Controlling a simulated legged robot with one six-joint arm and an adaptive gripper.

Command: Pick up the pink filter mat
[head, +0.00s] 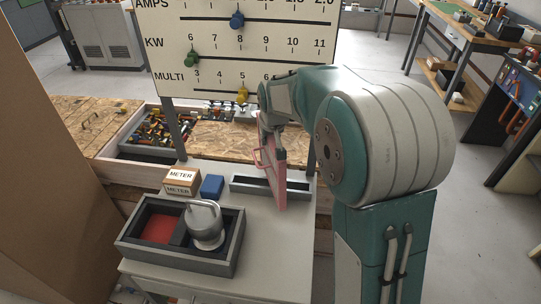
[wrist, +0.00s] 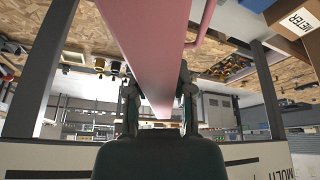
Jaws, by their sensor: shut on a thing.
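The pink filter mat (head: 276,165) is a thin upright panel with a pink handle on its left side. It hangs over the long narrow grey tray (head: 242,184) on the cabinet top; whether its lower edge touches the tray or the top, I cannot tell. My gripper (head: 264,117) is at the mat's upper end, partly hidden by the mat and my arm. In the wrist view the mat (wrist: 150,45) runs between the two fingers of my gripper (wrist: 158,100), which are shut on it.
A grey two-part box (head: 130,244) with a red pad and a silver weight (head: 206,226) stands at the front left. Behind it are a METER box (head: 182,181) and a blue block (head: 212,186). A scale board (head: 245,50) on posts stands behind. A parts drawer (head: 150,135) is at back left.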

